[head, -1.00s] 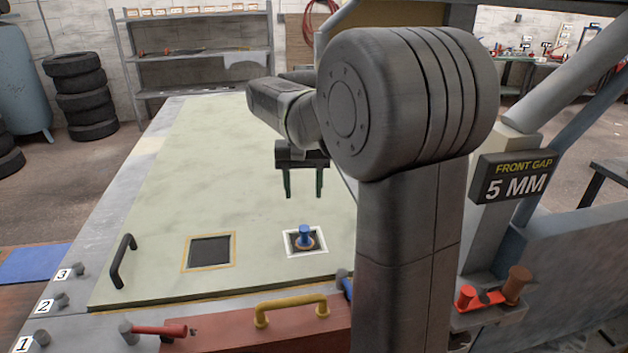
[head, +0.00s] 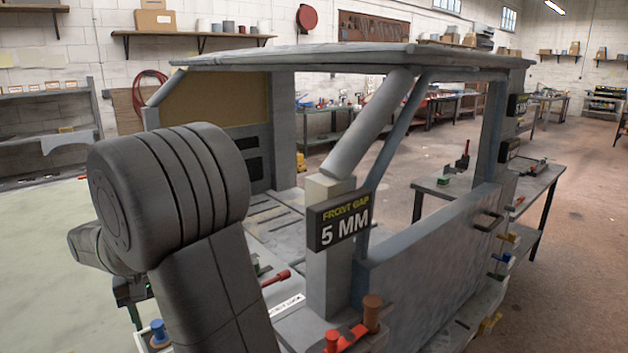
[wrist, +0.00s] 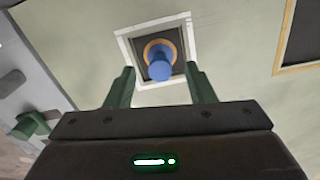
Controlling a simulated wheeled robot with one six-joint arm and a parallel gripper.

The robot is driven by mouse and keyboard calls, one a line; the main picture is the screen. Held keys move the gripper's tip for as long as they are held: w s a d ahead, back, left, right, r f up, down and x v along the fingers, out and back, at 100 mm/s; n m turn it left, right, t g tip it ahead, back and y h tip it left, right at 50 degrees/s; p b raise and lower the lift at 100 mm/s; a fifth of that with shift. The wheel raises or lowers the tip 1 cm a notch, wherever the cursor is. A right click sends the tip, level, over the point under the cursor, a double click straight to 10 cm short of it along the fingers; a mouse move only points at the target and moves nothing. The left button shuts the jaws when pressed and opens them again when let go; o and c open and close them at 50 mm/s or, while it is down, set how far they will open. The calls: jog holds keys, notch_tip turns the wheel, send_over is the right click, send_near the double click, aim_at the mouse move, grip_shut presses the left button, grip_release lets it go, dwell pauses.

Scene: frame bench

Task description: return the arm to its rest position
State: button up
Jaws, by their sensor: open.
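My gripper (wrist: 160,88) is open and empty, with its two green fingers apart in the wrist view. Beyond the fingertips, between them in the picture, a blue knob (wrist: 160,68) stands on an orange-brown ring inside a white-framed square. The gap between fingers and knob cannot be judged exactly. In the head view my gripper (head: 132,302) is at the lower left, partly hidden behind my arm. The blue knob (head: 158,332) shows just below and right of it. My arm is bent over the pale panel (head: 40,250).
A grey door frame with a "FRONT GAP 5 MM" sign (head: 340,222) stands close to the right of my arm. Red and brown clamp handles (head: 352,330) stick up at the bottom. A yellow-framed dark square (wrist: 300,40) lies beside the knob. Open floor (head: 575,260) is at the far right.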

notch_tip(320, 180, down, 4)
jog(key=shift+f, duration=0.15)
jog(key=shift+r, duration=0.2)
dwell(0.4)
